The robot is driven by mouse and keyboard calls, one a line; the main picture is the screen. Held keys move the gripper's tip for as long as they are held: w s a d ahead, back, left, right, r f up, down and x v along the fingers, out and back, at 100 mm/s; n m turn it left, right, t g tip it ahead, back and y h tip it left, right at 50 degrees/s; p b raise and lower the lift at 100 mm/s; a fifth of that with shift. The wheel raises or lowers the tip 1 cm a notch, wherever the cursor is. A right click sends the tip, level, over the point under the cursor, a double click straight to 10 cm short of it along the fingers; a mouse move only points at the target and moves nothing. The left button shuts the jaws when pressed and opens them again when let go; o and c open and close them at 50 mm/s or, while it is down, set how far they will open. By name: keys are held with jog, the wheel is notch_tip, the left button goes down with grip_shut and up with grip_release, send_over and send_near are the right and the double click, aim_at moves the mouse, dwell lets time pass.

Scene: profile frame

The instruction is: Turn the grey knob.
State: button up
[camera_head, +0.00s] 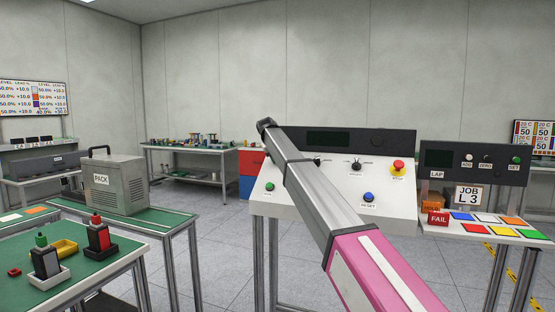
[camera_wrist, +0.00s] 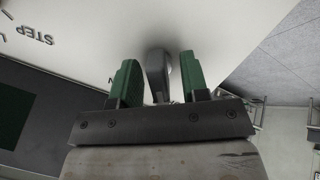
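In the wrist view the grey knob (camera_wrist: 155,68) stands out from a pale panel face (camera_wrist: 100,35), between the two green fingers of my gripper (camera_wrist: 160,62). The fingers are apart, one on each side of the knob. A gap shows on both sides, so the fingers do not look closed on it. In the head view my grey and pink arm reaches over the white console (camera_head: 335,200). My gripper cannot be made out there, and I cannot pick out the grey knob.
The console also bears a black switch (camera_head: 357,165), a red stop button (camera_head: 398,166), a blue button (camera_head: 368,197) and a green button (camera_head: 269,187). A second station (camera_head: 474,165) stands to the right. A green-topped table (camera_head: 110,270) is at the left.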

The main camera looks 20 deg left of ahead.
jog(key=v, duration=1)
jog(key=shift+s+r, duration=0.25)
jog(key=shift+r, duration=0.05)
jog(key=shift+s, duration=0.1)
